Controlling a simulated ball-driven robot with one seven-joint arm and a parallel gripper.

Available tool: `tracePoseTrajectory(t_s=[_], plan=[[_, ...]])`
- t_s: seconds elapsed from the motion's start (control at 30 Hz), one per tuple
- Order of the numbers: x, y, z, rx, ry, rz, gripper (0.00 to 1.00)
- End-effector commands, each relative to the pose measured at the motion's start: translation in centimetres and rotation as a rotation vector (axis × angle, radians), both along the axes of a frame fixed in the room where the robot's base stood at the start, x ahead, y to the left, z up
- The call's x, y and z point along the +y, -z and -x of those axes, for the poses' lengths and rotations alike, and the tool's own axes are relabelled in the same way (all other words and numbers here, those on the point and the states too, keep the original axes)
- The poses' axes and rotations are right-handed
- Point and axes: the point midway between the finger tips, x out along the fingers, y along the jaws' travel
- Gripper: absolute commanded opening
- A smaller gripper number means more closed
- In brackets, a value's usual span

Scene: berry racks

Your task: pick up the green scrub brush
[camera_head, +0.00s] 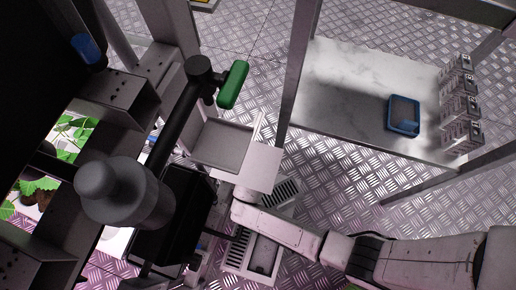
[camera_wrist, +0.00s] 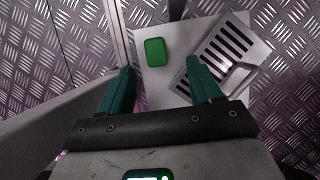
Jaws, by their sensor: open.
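A green scrub brush (camera_wrist: 155,51) shows in the wrist view as a small rounded green block against a pale flat surface (camera_wrist: 152,78). My gripper (camera_wrist: 165,82) is open, with its two teal fingers apart and nothing between them. The brush appears beyond the fingertips, between their lines and nearer the left one. In the head view a long green block (camera_head: 233,85) shows beside the knobbed end of a dark bar. I cannot tell what it rests on. My fingers cannot be made out in the head view.
A slotted grey panel (camera_wrist: 222,48) lies right of the brush in the wrist view. In the head view a pale shelf (camera_head: 335,100) at right bears a blue tray (camera_head: 403,129) and several small boxes (camera_head: 461,105). A dark bar (camera_head: 172,128) crosses the left. Patterned metal floor lies around.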

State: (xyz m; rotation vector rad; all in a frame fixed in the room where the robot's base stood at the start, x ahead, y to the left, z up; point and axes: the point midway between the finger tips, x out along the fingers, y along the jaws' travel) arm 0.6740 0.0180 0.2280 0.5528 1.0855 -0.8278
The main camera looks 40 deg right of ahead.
Motion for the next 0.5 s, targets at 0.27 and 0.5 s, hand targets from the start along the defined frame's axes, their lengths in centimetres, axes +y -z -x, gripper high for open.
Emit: tracePoseTrajectory(t_s=[0.27, 0.5], plan=[[-0.9, 3.0, -0.7, 0.0, 0.002, 0.0, 0.64], [-1.2, 4.2, -1.2, 0.0, 0.001, 0.0, 0.64]])
